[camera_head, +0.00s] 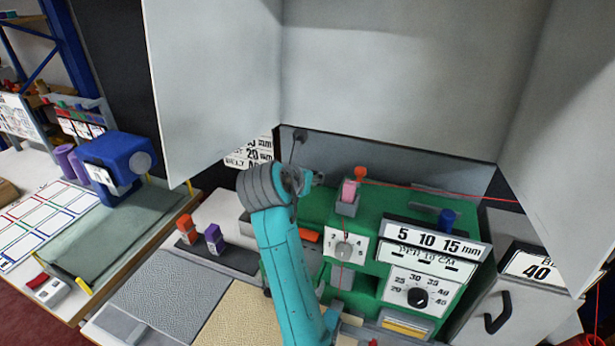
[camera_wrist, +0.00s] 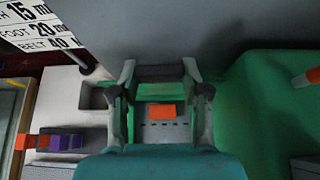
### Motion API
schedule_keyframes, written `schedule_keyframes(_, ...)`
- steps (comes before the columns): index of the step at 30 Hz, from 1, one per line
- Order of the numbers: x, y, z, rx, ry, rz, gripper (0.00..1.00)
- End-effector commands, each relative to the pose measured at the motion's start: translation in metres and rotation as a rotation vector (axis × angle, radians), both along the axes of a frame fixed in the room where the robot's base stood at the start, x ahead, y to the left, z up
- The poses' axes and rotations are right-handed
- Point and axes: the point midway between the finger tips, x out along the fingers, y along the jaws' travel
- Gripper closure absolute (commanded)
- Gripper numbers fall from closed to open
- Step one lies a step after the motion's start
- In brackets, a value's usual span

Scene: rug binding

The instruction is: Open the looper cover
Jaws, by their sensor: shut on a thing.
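My gripper (camera_wrist: 160,75) shows in the wrist view with a finger on each side and a dark grey bar (camera_wrist: 160,73) between the tips. The bar appears to be the edge or handle of the looper cover; its outline is mostly hidden. Between the fingers, nearer the camera, is a light grey surface with a row of dark marks and an orange block (camera_wrist: 161,111). In the head view my teal arm and wrist cover the left end of the green machine (camera_head: 400,207), and the fingertips are hard to make out there.
Orange and purple blocks (camera_head: 213,237) stand to the left. Grey panels rise behind and on both sides.

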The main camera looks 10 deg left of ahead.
Motion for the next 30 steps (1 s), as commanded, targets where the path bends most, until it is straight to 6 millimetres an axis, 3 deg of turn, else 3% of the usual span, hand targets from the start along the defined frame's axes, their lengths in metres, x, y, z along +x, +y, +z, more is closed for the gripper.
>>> schedule_keyframes(1, 0.000, 0.000, 0.003, 0.003, -0.007, 0.000, 0.49)
schedule_keyframes(3, 0.000, 0.000, 0.003, 0.003, -0.007, 0.000, 0.31)
schedule_keyframes(4, 0.000, 0.000, 0.002, 0.002, -0.005, 0.001, 0.28)
schedule_keyframes(17, -0.007, 0.002, 0.005, 0.001, -0.002, 0.000, 0.28)
schedule_keyframes(30, -0.075, 0.014, 0.045, 0.002, -0.004, 0.003, 0.28)
